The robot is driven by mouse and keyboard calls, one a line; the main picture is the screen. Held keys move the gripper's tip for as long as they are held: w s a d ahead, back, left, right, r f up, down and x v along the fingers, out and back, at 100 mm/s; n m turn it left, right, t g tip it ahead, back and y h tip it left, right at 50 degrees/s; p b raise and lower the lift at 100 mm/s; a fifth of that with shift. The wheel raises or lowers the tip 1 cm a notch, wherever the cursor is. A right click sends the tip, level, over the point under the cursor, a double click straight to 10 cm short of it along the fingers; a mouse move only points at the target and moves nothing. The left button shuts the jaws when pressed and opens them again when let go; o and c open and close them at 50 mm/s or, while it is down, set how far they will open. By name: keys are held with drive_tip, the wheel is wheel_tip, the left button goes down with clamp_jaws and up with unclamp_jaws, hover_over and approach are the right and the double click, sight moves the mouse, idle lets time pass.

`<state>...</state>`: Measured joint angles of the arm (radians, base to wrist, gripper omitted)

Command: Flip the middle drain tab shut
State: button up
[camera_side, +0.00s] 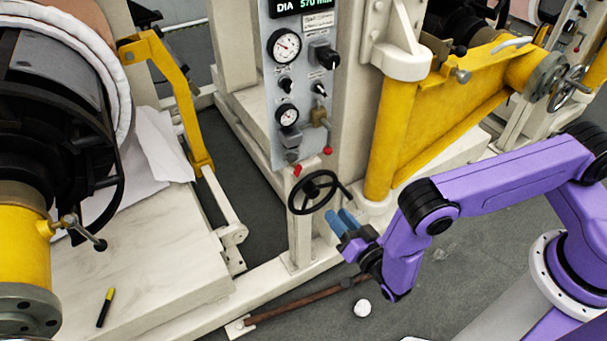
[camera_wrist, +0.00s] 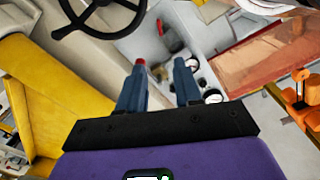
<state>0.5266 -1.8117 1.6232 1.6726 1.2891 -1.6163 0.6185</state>
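My gripper (camera_side: 339,214) has two blue fingers and is in front of the grey gauge panel (camera_side: 270,60), low and to the right of the black handwheel (camera_side: 318,192). In the wrist view my gripper (camera_wrist: 159,64) is open, its fingers apart with nothing between them. A brass valve (camera_side: 319,117) sits low on the panel, with a red-tipped lever (camera_side: 327,150) below it. Another small red tip (camera_side: 297,170) is at the panel's bottom edge. A red tip (camera_wrist: 140,62) shows at the left fingertip. I cannot tell which part is the middle drain tab.
The handwheel (camera_wrist: 98,14) is close to the fingers in the wrist view. A yellow beam (camera_side: 430,120) stands right of the panel. A yellow marker (camera_side: 105,307) lies on the pale platform at left. A white round object (camera_side: 362,308) is on the floor below my gripper.

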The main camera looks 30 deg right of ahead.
sight(300, 171)
drive_tip(key=w, duration=1.7)
clamp_jaws()
